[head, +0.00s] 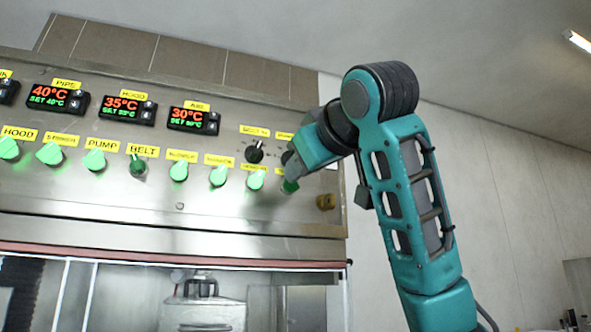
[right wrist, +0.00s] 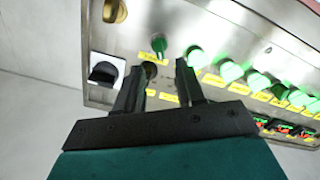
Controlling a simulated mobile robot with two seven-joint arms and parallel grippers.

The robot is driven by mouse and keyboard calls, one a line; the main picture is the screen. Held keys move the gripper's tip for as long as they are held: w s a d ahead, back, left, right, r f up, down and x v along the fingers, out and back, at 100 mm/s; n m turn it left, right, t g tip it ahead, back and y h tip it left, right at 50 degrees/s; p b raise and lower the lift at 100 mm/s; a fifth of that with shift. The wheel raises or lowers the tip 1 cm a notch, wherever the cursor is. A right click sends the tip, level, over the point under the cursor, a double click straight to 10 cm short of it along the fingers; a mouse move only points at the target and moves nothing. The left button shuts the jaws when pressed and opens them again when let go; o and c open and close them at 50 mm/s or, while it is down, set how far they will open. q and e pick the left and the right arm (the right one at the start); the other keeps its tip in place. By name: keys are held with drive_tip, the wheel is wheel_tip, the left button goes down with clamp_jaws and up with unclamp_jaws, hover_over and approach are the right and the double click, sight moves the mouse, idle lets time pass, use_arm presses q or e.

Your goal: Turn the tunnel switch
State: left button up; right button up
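A steel control panel (head: 150,215) carries a row of switches. The labels towards its right end are too small to read, so I cannot tell for sure which switch is the tunnel one. The last green switch (head: 289,186) of the row sits by my right gripper (head: 292,176); the right wrist view shows it as a green knob (right wrist: 159,43). In that view my right gripper (right wrist: 159,65) is open, its fingers apart, with a dark knob (right wrist: 149,71) seen between them. Contact cannot be told. My left gripper is in neither view.
Other lit green switches (head: 94,160) line the row, with a dark green BELT switch (head: 137,165). Temperature displays (head: 127,109) sit above. A black knob (head: 254,153) is left of my gripper. A yellow knob (head: 326,202) and a black switch on white (right wrist: 103,73) are near the panel's end.

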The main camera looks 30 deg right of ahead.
drive_tip(key=x, duration=0.5)
drive_tip(key=shift+w+p, duration=0.15)
drive_tip(key=shift+p, duration=0.15)
clamp_jaws()
